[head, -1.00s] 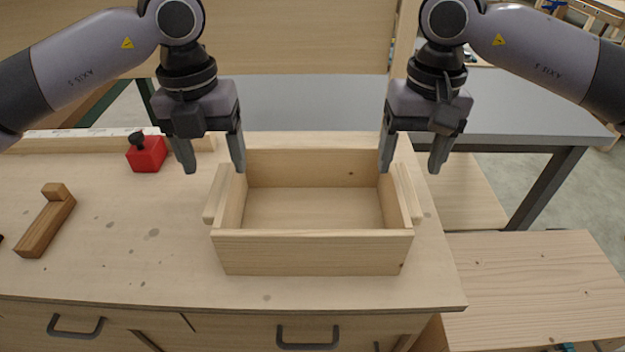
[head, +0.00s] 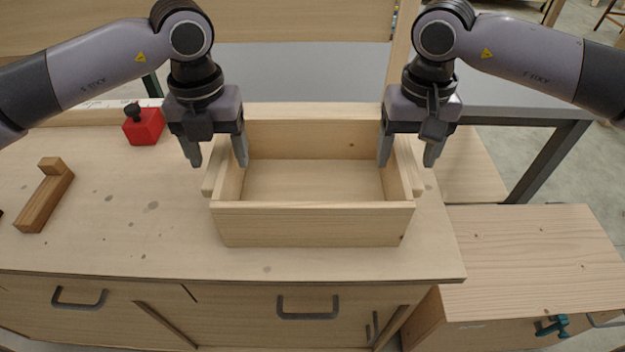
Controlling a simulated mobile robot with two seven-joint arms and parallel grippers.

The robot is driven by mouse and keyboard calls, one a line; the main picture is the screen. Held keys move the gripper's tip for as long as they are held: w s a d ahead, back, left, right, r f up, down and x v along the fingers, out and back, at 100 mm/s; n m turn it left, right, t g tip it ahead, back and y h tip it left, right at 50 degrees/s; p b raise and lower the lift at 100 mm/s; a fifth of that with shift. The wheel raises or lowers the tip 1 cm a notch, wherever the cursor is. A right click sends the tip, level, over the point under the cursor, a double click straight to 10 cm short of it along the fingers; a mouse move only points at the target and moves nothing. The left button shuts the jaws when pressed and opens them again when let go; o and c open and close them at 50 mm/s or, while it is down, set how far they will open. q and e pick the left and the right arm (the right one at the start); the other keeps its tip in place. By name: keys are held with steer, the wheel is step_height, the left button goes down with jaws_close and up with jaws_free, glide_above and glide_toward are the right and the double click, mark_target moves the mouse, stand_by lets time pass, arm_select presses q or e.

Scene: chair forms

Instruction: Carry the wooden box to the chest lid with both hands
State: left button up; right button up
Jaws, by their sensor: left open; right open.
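The wooden box (head: 313,226) is open-topped and empty. It sits upright on the workbench and has a wooden handle strip on its left and right sides. My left gripper (head: 219,164) is open, pointing down over the box's left wall, with one finger to each side of it. My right gripper (head: 408,163) is open in the same way over the right wall. Whether the fingers touch the walls or strips I cannot tell. A pale wooden surface (head: 530,245) at the lower right may be the chest lid.
A red block with a black knob (head: 143,127) and a brown wooden tool (head: 45,196) lie on the workbench (head: 120,240) left of the box. A grey table (head: 500,112) stands behind. A teal clamp (head: 553,326) is at the lower right.

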arm_select(q)
steer(key=shift+f, duration=0.55)
arm_select(e)
steer(key=shift+f, duration=0.55)
arm_select(q)
jaws_close()
arm_select(e)
jaws_close()
arm_select(q)
steer(key=shift+a+r, duration=0.1)
steer(key=shift+r, duration=0.05)
arm_select(e)
steer(key=shift+d+r, duration=0.1)
steer(key=shift+r, duration=0.05)
arm_select(q)
steer(key=shift+r, duration=0.1)
arm_select(e)
steer(key=shift+w+r, duration=0.1)
